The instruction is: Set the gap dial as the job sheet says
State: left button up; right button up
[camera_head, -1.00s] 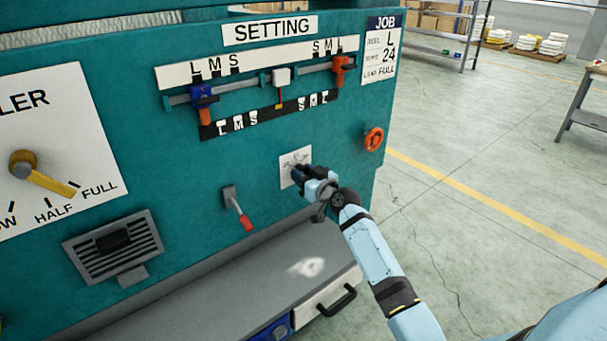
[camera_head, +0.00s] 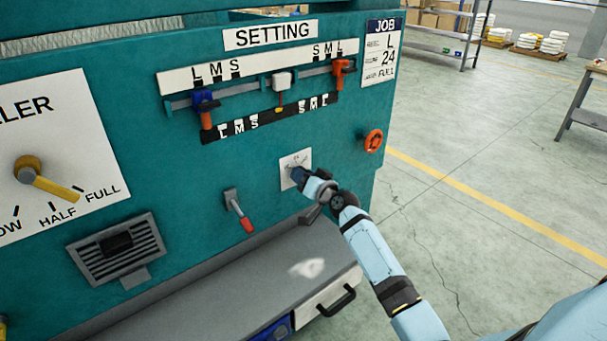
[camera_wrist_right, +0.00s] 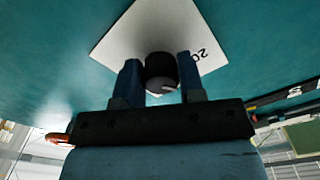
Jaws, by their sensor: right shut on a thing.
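The gap dial is a dark round knob (camera_wrist_right: 161,68) on a white plate (camera_head: 292,158) on the teal machine front. In the right wrist view the number 20 shows on the plate, partly tilted; the other marks are too small or hidden. My right gripper (camera_head: 298,175) is shut on the knob, one blue finger on each side of it. The fingers hide the knob in the head view. The job sheet (camera_head: 382,52) at the upper right reads L, 24 and FULL; its small labels are hard to read. My left gripper is not in view.
The setting rail with a blue slider (camera_head: 204,105) and an orange slider (camera_head: 342,70) is above the dial. A red-tipped lever (camera_head: 240,212) is left of it, an orange handwheel (camera_head: 373,141) to the upper right. A grey ledge (camera_head: 200,290) juts out below.

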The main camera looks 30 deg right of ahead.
jog(key=shift+r+m, duration=0.15)
jog(key=shift+m, duration=0.75)
jog(key=shift+m+p, duration=0.65)
jog(key=shift+m, duration=0.85)
jog(key=o, duration=0.9)
jog(key=s, duration=0.9)
jog(key=s+d+b, duration=0.1)
jog(key=s, duration=0.3)
jog(key=shift+s, duration=0.4)
